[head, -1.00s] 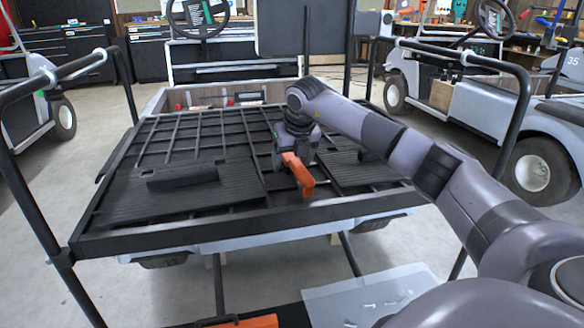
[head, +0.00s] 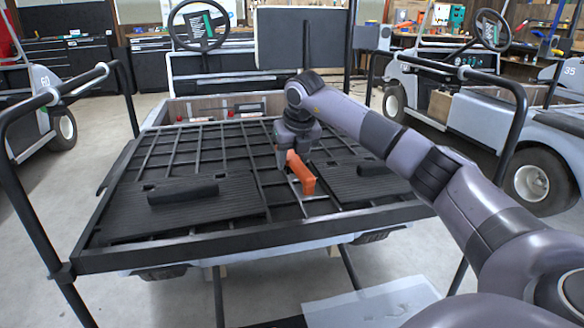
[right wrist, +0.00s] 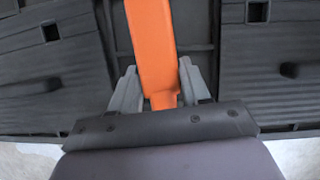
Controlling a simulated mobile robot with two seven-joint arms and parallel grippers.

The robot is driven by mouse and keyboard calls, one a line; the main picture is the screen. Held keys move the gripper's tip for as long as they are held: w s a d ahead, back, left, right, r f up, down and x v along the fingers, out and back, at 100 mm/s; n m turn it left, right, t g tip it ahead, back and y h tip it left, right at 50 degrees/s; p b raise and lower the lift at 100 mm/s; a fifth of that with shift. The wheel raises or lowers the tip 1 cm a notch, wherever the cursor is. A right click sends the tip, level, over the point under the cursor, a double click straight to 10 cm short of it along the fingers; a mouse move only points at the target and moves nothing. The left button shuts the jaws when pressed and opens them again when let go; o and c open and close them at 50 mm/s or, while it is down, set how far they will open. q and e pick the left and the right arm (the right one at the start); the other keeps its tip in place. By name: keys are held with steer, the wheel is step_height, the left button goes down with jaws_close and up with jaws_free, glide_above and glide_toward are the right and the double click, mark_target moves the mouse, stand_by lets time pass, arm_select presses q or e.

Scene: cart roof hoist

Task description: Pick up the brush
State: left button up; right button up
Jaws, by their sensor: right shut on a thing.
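The brush shows as an orange handle-like bar (head: 301,174); I cannot make out bristles. It is tilted over the black slatted platform at the back of the cart, and I cannot tell whether it touches the slats. My right gripper (head: 292,152) is shut on its upper end. In the right wrist view the orange brush (right wrist: 150,38) runs up between the two grey fingers of my right gripper (right wrist: 157,76). My left gripper is not in view.
The black platform (head: 215,158) has an open grid and ribbed panels (head: 180,205) either side of the brush. Black rails (head: 25,190) rise at both sides. A steering wheel (head: 200,28) and a dark upright panel (head: 290,38) stand behind. Another cart (head: 465,115) is at right.

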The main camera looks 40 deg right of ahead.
mark_target(292, 157)
arm_select(q)
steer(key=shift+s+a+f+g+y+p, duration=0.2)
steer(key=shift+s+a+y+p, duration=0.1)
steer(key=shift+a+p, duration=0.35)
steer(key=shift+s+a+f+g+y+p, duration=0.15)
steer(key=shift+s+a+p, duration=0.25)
steer(key=shift+p, duration=0.4)
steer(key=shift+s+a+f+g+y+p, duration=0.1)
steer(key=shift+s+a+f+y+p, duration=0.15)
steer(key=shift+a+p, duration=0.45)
arm_select(e)
step_height(292, 157, up, 16)
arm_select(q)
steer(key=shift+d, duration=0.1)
arm_select(e)
steer(key=shift+f, duration=0.1)
